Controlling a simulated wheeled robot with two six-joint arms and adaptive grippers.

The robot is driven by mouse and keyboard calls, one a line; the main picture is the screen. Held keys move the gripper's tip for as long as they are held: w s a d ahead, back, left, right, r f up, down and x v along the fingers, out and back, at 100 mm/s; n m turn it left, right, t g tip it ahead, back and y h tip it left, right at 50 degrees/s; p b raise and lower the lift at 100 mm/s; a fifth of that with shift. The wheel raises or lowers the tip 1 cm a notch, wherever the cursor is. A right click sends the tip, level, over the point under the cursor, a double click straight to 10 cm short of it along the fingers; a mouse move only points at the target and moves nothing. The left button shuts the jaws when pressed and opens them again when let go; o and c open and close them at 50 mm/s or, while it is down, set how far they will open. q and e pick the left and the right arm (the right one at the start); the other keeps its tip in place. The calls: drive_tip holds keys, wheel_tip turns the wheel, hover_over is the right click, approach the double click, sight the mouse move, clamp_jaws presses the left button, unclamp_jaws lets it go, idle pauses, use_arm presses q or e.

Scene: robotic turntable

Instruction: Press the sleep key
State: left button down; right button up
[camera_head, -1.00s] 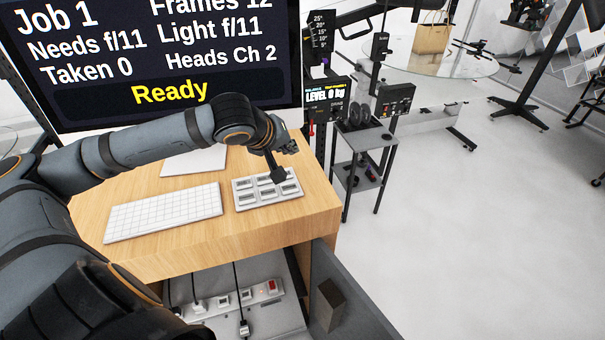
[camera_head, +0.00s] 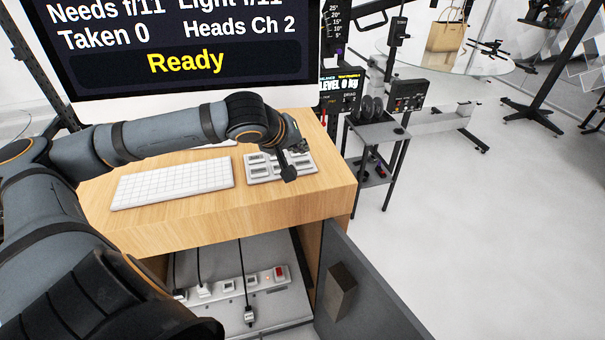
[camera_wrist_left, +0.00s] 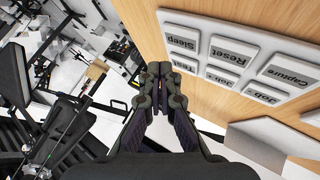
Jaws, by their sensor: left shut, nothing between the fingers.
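The keypad (camera_head: 262,166) is a pale panel of several labelled keys on the wooden desk. In the left wrist view its sleep key (camera_wrist_left: 180,40) is at the panel's upper left corner, with the label upside down, beside the Reset key (camera_wrist_left: 233,51) and the Test key (camera_wrist_left: 186,66). My left gripper (camera_head: 289,173) is shut and empty, over the keypad's front right side in the head view. In the left wrist view its fingertips (camera_wrist_left: 158,72) lie left of the keys, near the desk's edge. Whether it touches anything is unclear. My right gripper is not in view.
A white keyboard (camera_head: 173,183) lies left of the keypad. A large monitor (camera_head: 190,50) reading "Ready" stands behind. Below the desk is a power strip (camera_head: 240,284) with cables. A small equipment stand (camera_head: 373,160) is right of the desk; open floor lies beyond.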

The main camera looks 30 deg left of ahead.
sight(307, 159)
use_arm(q)
wheel_tip(307, 159, down, 2)
drive_tip(key=shift+w+b, duration=0.15)
drive_tip(key=shift+b, duration=0.3)
drive_tip(key=shift+r, duration=0.1)
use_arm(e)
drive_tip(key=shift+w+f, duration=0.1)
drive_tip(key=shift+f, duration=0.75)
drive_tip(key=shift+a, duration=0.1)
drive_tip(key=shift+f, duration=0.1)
use_arm(q)
drive_tip(key=shift+f+b, duration=0.4)
drive_tip(key=shift+f, duration=0.05)
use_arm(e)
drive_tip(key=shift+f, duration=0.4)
use_arm(q)
drive_tip(key=shift+f+b, duration=0.4)
drive_tip(key=shift+b, duration=0.05)
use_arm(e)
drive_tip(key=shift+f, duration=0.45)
use_arm(q)
drive_tip(key=shift+r, duration=0.1)
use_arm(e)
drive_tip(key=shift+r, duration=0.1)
use_arm(q)
drive_tip(key=shift+r+p, duration=0.75)
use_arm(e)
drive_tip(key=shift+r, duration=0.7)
